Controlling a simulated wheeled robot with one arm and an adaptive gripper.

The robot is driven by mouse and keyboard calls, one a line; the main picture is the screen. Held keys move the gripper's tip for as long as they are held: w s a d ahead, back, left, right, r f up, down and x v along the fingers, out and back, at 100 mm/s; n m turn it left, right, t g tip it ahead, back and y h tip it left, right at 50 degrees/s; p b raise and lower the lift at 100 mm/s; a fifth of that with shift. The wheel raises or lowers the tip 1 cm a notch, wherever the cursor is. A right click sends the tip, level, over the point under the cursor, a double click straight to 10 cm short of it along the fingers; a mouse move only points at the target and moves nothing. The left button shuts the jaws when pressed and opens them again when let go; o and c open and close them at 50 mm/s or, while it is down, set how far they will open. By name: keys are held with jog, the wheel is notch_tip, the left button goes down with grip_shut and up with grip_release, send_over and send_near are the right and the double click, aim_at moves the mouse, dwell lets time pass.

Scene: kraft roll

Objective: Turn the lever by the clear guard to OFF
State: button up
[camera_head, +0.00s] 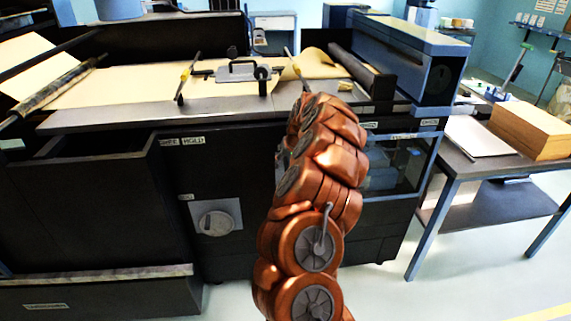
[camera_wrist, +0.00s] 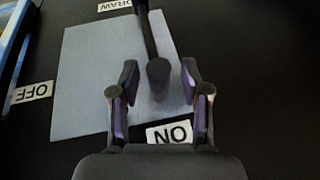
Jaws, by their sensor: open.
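In the wrist view, a dark lever (camera_wrist: 148,35) runs down from the top edge over a grey plate (camera_wrist: 85,80) and ends in a round black knob (camera_wrist: 159,72). The knob end is on the side toward the ON label (camera_wrist: 170,133); the OFF label (camera_wrist: 30,92) is at the left. My gripper (camera_wrist: 159,84) is open, with one finger on each side of the knob and gaps visible between. In the head view, my arm hides the lever and gripper. The clear guard (camera_head: 402,160) is right of my arm on the black machine.
A DRAW label (camera_wrist: 115,5) is at the wrist view's top. The machine's front carries a round dial (camera_head: 216,223) left of my arm. Kraft paper (camera_head: 130,85) lies on top. A side table (camera_head: 480,160) with a brown stack (camera_head: 535,125) stands at the right.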

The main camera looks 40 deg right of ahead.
jog(key=shift+c, duration=0.4)
grip_shut()
